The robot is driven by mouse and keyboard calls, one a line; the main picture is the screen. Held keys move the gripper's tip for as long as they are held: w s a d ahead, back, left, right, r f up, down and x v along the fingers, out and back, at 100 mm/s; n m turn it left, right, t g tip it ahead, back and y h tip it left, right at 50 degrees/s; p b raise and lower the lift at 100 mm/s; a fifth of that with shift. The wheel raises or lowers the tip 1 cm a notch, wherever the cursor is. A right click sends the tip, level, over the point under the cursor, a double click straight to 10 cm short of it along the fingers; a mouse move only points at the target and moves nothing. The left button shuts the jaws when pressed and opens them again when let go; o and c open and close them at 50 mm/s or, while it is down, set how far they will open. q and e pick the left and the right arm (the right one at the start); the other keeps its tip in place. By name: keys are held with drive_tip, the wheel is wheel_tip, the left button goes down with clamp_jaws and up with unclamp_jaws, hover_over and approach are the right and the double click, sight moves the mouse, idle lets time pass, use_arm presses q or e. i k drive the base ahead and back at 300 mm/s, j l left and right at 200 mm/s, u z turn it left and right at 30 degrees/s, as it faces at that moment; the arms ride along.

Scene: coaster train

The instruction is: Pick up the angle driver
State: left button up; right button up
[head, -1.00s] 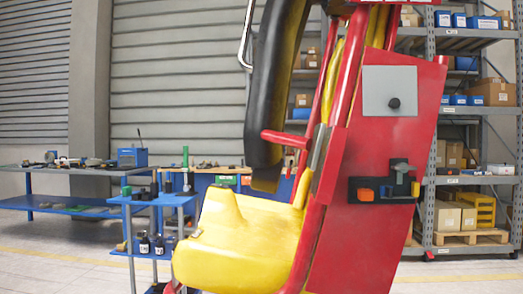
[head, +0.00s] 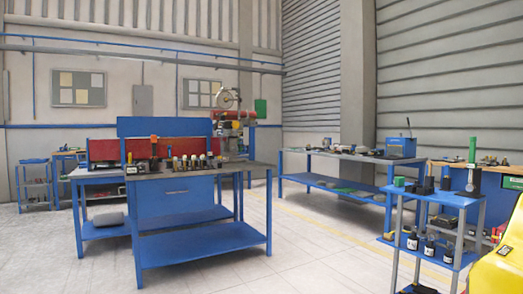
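I cannot pick out the angle driver for certain; the tools in view are small. A blue workbench (head: 200,180) stands left of the middle, with a row of small dark and metallic tools (head: 190,163) on its top. A blue tool cart (head: 455,199) at the right holds a green-topped upright tool (head: 472,165), other small tools and dark labelled bottles (head: 430,245). Neither of my grippers is in view.
A long blue table (head: 345,155) with a blue box (head: 401,147) and small items stands against the shutter. A yellow seat part (head: 500,266) fills the lower right corner. Pale open floor (head: 320,260) lies between the workbench and the cart.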

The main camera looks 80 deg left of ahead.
sight(153, 138)
drive_tip(key=u, duration=3.35)
drive_tip(key=i+l+z, duration=0.3)
drive_tip(key=i, duration=0.25)
drive_tip(key=i+l+z, duration=0.25)
drive_tip(key=i, duration=0.35)
drive_tip(key=i+z, duration=0.3)
drive_tip(key=i, duration=0.3)
drive_tip(key=i+u, duration=0.2)
drive_tip(key=i, duration=0.35)
drive_tip(key=i+l+u, duration=0.15)
drive_tip(key=i, duration=0.35)
drive_tip(key=i+l+u, duration=0.2)
drive_tip(key=i, duration=0.3)
